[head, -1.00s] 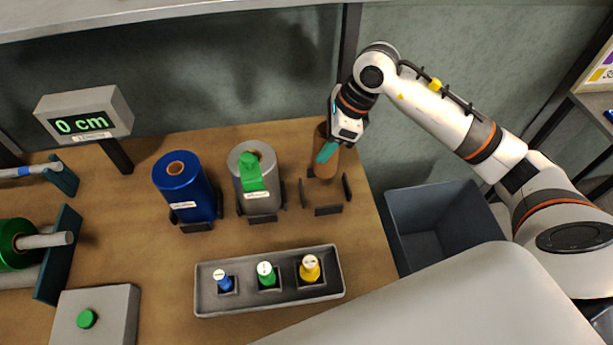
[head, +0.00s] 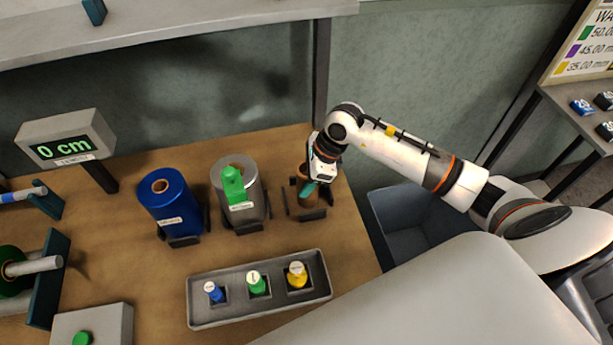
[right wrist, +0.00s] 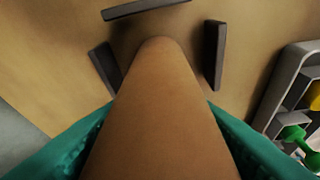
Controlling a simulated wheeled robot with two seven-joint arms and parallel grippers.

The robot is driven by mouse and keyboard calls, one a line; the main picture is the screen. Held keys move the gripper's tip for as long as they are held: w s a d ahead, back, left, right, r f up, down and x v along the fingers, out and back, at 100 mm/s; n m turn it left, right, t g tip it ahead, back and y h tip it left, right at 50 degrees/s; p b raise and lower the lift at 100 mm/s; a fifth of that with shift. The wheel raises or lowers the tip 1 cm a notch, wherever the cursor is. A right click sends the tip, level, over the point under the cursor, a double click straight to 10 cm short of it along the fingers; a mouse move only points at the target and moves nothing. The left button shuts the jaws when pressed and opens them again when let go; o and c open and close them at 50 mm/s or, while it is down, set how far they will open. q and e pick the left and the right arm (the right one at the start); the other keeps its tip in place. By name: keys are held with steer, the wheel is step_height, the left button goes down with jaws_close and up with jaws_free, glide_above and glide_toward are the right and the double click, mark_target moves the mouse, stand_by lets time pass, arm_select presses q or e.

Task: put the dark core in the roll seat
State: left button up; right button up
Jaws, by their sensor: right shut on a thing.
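The dark core is a brown tube (head: 307,200). My right gripper (head: 309,187) is shut on it and holds it upright, or nearly so, at the roll seat. In the right wrist view the core (right wrist: 160,110) runs away from me between the teal fingers. The roll seat is a set of dark low brackets (head: 312,215) on the table; they also show in the right wrist view (right wrist: 214,55). The core's far end appears between the brackets. I cannot tell whether it touches the table. My left gripper is out of view.
A silver roll (head: 254,208) with a green piece on top stands just left of the seat, and a blue roll (head: 172,205) beyond it. A grey tray (head: 322,290) with coloured plugs lies in front. A dark bin (head: 400,235) is right of the table.

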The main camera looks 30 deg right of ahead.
steer(key=o, duration=1)
steer(key=shift+f, duration=0.1)
steer(key=shift+r, duration=0.3)
steer(key=shift+b+v, duration=1.15)
steer(key=shift+v, duration=4.75)
steer(key=shift+s+f, duration=0.1)
steer(key=shift+f, duration=0.05)
